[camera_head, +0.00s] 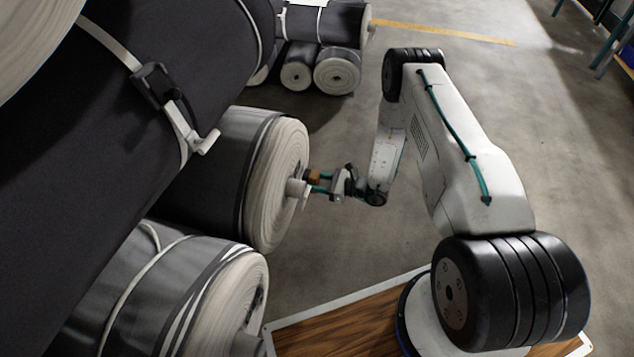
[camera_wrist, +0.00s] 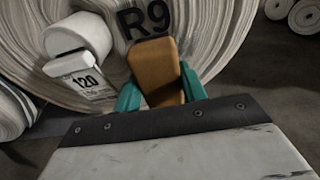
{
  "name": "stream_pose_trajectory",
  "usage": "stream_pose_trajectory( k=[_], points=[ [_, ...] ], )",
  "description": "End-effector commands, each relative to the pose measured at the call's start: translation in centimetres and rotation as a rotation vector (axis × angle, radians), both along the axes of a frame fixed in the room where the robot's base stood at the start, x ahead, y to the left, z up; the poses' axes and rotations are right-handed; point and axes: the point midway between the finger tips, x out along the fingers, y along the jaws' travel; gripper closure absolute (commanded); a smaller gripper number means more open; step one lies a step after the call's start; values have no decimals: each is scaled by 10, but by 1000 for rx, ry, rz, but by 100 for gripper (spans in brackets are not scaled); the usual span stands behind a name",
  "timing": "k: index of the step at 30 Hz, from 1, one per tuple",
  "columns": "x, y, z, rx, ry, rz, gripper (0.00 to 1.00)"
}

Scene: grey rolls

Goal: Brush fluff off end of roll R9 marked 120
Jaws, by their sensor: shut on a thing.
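The pale layered end of roll R9 (camera_head: 276,190) faces my arm in the head view. In the wrist view the roll end (camera_wrist: 212,35) fills much of the top, with dark "R9" lettering (camera_wrist: 145,20) and a white tag marked 120 (camera_wrist: 86,84) below the core tube (camera_wrist: 78,42). My gripper (camera_head: 323,183) is shut on a tan block-shaped brush (camera_wrist: 156,62), held between teal fingers. The brush is right in front of the roll end, just below the lettering. I cannot tell whether it touches. I cannot make out any fluff.
A lower roll (camera_head: 225,300) lies at the front left, and a large dark roll with a strap and buckle (camera_head: 155,85) lies above R9. More rolls (camera_head: 337,72) are stacked at the back.

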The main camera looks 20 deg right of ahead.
Motion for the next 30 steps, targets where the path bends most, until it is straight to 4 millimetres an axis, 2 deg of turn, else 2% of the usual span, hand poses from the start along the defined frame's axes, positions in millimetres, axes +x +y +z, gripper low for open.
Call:
stream_pose_trajectory(
  k=[30],
  points=[
    [9,13,0,0,0,0,77]
  ],
)
